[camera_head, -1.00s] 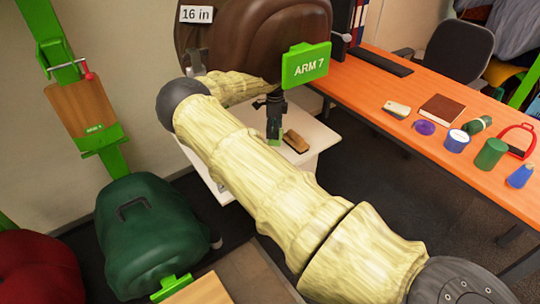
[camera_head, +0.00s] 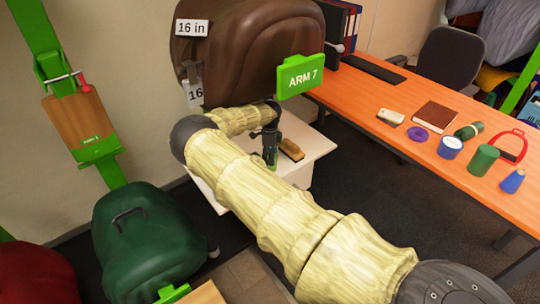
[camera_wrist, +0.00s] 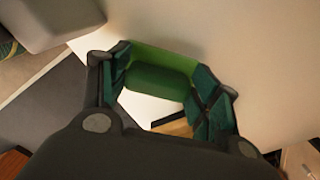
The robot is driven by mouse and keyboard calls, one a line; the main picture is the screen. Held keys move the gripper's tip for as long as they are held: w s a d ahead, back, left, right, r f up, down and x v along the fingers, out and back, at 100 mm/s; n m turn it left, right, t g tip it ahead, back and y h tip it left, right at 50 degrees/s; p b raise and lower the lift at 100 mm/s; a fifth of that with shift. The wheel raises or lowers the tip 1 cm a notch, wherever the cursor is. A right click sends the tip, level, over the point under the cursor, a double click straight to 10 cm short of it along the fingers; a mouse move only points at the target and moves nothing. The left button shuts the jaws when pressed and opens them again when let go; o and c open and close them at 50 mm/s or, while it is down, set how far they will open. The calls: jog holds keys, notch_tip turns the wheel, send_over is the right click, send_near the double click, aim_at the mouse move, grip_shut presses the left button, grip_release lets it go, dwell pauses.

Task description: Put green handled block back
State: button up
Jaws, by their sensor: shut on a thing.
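In the wrist view, a green block (camera_wrist: 160,72) with a rounded, handle-like part sits between the teal finger pads. My gripper (camera_wrist: 162,88) is shut on it. In the head view, my gripper (camera_head: 270,158) points down over the white table, left of a brown wooden block (camera_head: 291,149). Only a little green shows at the fingertips there. I cannot tell whether the held block touches the table top.
An orange desk (camera_head: 400,95) to the right carries several small items.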

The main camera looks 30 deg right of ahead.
jog(key=o, duration=1)
jog(key=shift+f, duration=0.15)
notch_tip(320, 180, up, 12)
jog(key=shift+r+b, duration=0.1)
jog(key=shift+b, duration=0.6)
